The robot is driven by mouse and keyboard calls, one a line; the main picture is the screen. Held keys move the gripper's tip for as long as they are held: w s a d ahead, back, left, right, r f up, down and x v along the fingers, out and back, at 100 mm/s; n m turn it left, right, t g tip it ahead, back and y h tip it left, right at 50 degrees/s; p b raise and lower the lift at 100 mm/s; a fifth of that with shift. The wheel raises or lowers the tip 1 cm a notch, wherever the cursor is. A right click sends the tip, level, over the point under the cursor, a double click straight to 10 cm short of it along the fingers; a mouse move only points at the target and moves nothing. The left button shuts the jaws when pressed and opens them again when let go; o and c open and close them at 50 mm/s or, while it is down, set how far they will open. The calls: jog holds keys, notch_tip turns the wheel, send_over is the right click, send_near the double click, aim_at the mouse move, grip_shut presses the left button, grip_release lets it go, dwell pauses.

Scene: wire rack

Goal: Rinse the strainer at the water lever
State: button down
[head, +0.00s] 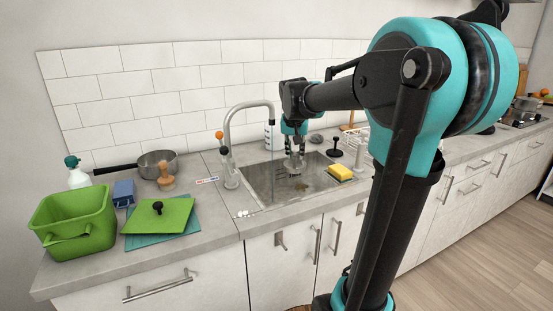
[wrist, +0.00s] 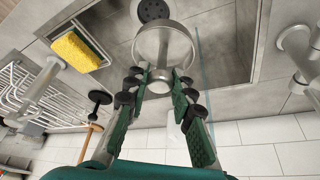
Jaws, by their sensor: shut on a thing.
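My gripper (head: 295,150) reaches down over the sink (head: 258,178) and is shut on the strainer (wrist: 163,45), a small grey metal cup. The strainer also shows in the head view (head: 294,165), partly covered by the fingers. In the wrist view the fingers (wrist: 160,88) pinch its narrow end, with the wide end toward the basin. The tap (head: 230,120) stands left of the gripper. The water lever (head: 219,135) with an orange knob is beside it. A thin bluish water stream (head: 272,165) falls left of the strainer, seemingly apart from it.
A yellow sponge (head: 340,172) lies on the sink's right edge. A black-knobbed stand (head: 335,152) and a white wire rack (wrist: 45,92) are beyond it. A pan (head: 158,163), green bin (head: 75,222) and green board (head: 158,216) occupy the left counter. The drain (wrist: 153,10) is visible.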

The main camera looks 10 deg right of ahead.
jog(key=shift+s+d+r, duration=0.6)
jog(key=shift+s+r, duration=0.3)
jog(key=shift+s, duration=0.05)
jog(key=shift+s+d+r, duration=0.55)
jog(key=shift+s+r, duration=0.3)
jog(key=shift+s, duration=0.05)
